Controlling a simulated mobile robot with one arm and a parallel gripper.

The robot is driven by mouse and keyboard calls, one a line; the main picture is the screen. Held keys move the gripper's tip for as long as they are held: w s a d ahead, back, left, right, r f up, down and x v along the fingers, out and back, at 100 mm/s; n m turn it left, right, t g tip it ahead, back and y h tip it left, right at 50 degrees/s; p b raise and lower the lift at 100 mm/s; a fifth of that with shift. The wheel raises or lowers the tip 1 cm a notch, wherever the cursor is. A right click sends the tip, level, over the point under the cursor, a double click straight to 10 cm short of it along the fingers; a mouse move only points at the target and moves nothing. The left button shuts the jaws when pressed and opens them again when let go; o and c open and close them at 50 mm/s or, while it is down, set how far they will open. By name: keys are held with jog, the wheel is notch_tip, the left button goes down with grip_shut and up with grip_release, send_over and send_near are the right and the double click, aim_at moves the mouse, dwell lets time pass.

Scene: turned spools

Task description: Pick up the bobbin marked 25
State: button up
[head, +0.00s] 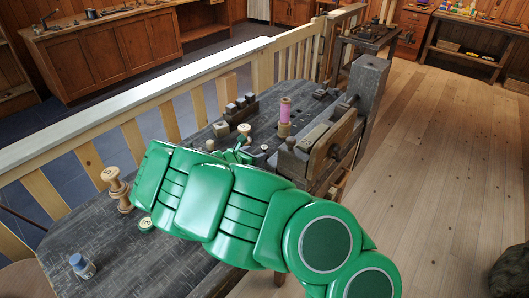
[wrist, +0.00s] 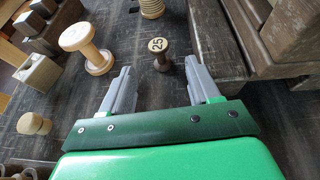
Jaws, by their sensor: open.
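The bobbin marked 25 (wrist: 158,46) is a small dark brown spool with a pale numbered top, standing upright on the dark bench in the wrist view. In the head view, a small pale-topped piece (head: 264,148) just beyond my gripper appears to be it. My gripper (wrist: 158,68) is open and empty, its two grey fingers pointing toward the bobbin. The bobbin stands just beyond the fingertips, roughly centred between them and apart from both. In the head view my gripper (head: 245,151) is low over the bench, partly hidden by my green arm.
A larger pale spool (wrist: 86,48) stands left of the bobbin, near wooden blocks (wrist: 38,71) and a round knob (wrist: 34,123). A wooden vise (head: 320,140) borders the right.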

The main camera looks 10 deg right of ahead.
aim_at(264, 151)
jog(key=shift+x, duration=2.8)
jog(key=c, duration=1.1)
